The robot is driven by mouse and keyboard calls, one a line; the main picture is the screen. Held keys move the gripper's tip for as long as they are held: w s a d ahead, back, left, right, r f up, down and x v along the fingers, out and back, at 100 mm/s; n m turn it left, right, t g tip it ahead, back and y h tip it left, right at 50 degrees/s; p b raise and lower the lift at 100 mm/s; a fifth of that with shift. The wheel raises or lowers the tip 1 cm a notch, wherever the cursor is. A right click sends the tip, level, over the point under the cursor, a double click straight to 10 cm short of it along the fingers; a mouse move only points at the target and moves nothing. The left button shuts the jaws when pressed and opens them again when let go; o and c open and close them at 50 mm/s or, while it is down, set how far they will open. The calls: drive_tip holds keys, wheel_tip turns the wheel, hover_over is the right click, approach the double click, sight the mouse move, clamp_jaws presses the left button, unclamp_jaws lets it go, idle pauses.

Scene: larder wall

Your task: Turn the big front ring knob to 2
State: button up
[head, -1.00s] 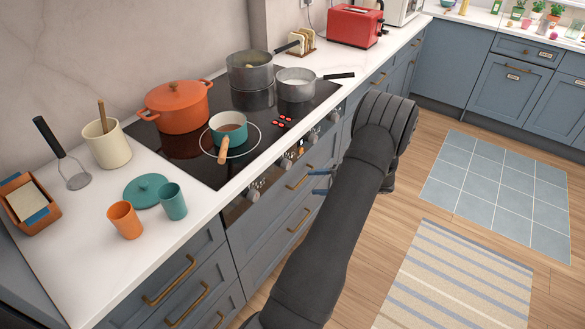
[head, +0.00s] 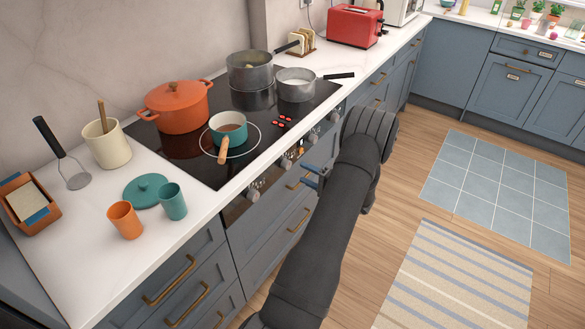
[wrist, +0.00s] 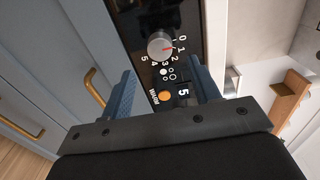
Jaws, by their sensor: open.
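A round silver knob (wrist: 160,45) sits on the black control panel in the wrist view, with white numbers 0 to 5 around it. Its red mark points near the 1. Circle symbols sit below the knob, then an orange light (wrist: 165,96) and a small display (wrist: 183,93) reading 5. My gripper (wrist: 163,74) is open, its blue fingers either side of the panel, the knob apart from them and beyond the tips. In the head view my gripper (head: 312,176) is in front of the stove, below the row of knobs (head: 285,163). I cannot tell which knob the wrist view shows.
A teal pan (head: 228,130) stands in a white ring on the hob, its wooden handle reaching toward the front edge. An orange pot (head: 175,107) and two grey pots stand behind. Brass drawer handles (head: 298,221) stick out below the panel.

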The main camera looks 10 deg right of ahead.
sight(289, 166)
drive_tip(key=x, duration=0.6)
drive_tip(key=shift+w+a, duration=0.15)
drive_tip(key=shift+a, duration=0.05)
drive_tip(key=shift+c, duration=0.3)
drive_tip(key=c, duration=0.9)
